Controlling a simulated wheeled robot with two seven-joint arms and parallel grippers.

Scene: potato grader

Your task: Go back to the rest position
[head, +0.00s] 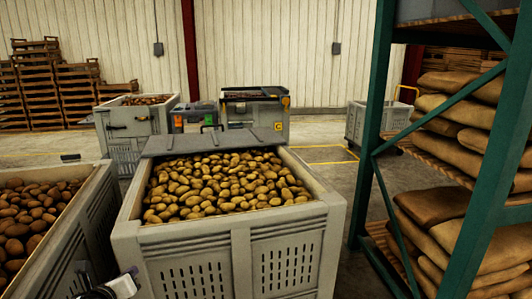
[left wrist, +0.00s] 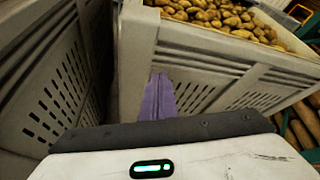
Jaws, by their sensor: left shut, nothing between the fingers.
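My left gripper (left wrist: 158,80) shows in the left wrist view as purple fingers close together, with nothing between them. It is in front of the slatted side of a grey crate of potatoes (left wrist: 225,50), near its corner post; I cannot tell whether it touches. In the head view only a white and black part of my left arm shows at the bottom left, beside the front crate. My right gripper is in neither view.
The front crate (head: 240,231) is full of potatoes, and another potato crate (head: 88,215) stands left of it with a narrow gap. A green rack (head: 372,125) with stacked sacks (head: 440,130) stands at the right. Floor is open behind, before the grader bench (head: 262,118).

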